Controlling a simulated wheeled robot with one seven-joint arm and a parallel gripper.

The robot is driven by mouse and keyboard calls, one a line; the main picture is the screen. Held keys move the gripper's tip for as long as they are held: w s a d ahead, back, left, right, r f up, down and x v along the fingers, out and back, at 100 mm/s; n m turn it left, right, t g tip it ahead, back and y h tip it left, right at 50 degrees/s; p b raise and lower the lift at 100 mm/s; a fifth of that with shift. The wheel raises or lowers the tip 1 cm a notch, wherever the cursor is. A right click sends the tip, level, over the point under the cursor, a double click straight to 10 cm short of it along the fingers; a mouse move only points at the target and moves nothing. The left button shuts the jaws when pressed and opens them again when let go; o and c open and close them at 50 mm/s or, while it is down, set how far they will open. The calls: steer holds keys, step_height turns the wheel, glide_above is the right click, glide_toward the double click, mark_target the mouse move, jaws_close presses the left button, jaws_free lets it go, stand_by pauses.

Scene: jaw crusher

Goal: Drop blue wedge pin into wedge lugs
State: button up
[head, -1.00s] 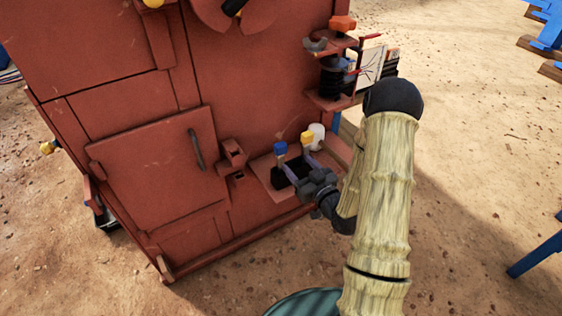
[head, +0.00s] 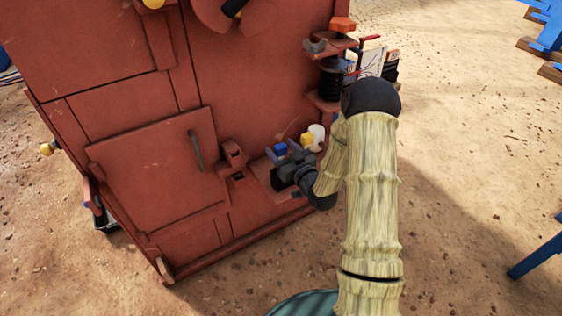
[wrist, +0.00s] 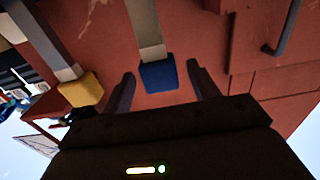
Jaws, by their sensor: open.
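The blue wedge pin has a blue head (head: 281,149) and stands in a small shelf on the red crusher's face. In the wrist view its blue head (wrist: 158,75) and grey shank show between my two spread fingers. My gripper (head: 290,160) is open at the pin; whether either finger touches it I cannot tell. The red lugs (head: 233,160) stick out of the crusher panel, left of the pin, with a small dark slot below them. The lower part of the pin is hidden behind my gripper in the head view.
A yellow-headed piece (head: 306,139) and a white-headed piece (head: 317,133) stand close right of the blue one. A spring assembly (head: 331,80) with red plates juts out above right. A door handle (head: 196,149) projects left of the lugs.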

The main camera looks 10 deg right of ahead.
steer(key=shift+x, duration=1.5)
steer(key=shift+s, duration=0.1)
jaws_close()
